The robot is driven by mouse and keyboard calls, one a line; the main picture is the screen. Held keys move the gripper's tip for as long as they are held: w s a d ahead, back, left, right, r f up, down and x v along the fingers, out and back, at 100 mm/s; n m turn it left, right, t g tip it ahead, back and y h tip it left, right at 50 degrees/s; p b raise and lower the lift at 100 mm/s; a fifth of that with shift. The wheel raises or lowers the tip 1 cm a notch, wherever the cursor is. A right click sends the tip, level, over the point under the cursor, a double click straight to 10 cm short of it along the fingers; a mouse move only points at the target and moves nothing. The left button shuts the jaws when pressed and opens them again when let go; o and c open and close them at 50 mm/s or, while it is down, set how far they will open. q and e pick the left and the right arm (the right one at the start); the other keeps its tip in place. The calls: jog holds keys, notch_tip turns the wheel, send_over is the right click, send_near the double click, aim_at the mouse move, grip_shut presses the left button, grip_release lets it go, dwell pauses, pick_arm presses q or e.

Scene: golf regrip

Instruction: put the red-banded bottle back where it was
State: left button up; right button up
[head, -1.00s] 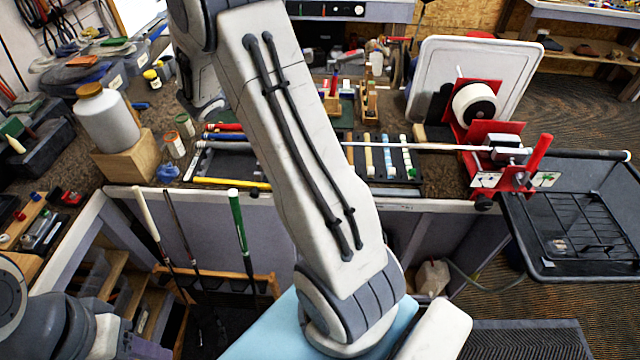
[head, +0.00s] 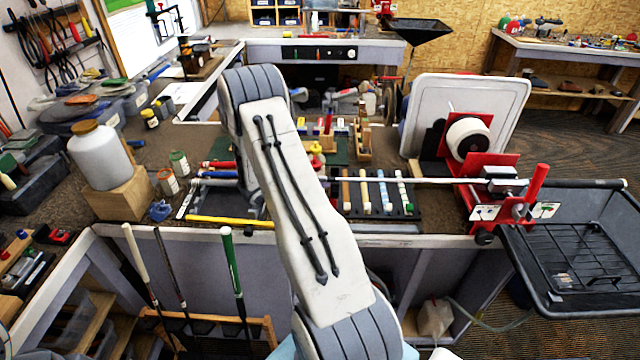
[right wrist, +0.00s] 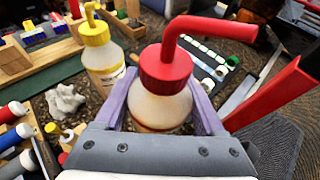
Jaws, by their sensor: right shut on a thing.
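In the right wrist view a pale, translucent bottle (right wrist: 160,108) with a red cap and bent red spout stands between the two purple fingers of my right gripper (right wrist: 163,118), which is shut on it. A reddish line shows low on its body; its base is hidden by the gripper, so I cannot tell if it touches the bench. A similar bottle with a yellow cap and spout (right wrist: 103,60) stands just left of it. In the head view my right arm hides most of the gripper and the held bottle. My left gripper is out of view.
In the right wrist view a white crumpled lump (right wrist: 65,101) and wooden racks (right wrist: 38,55) lie left. The head view shows a white jug (head: 100,155) on a wooden block, a black tray of grips (head: 398,207), and a red clamp holding a shaft (head: 505,190).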

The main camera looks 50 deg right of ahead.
notch_tip(320, 180, down, 3)
jog(key=shift+r+p, duration=0.15)
jog(key=shift+p, duration=0.15)
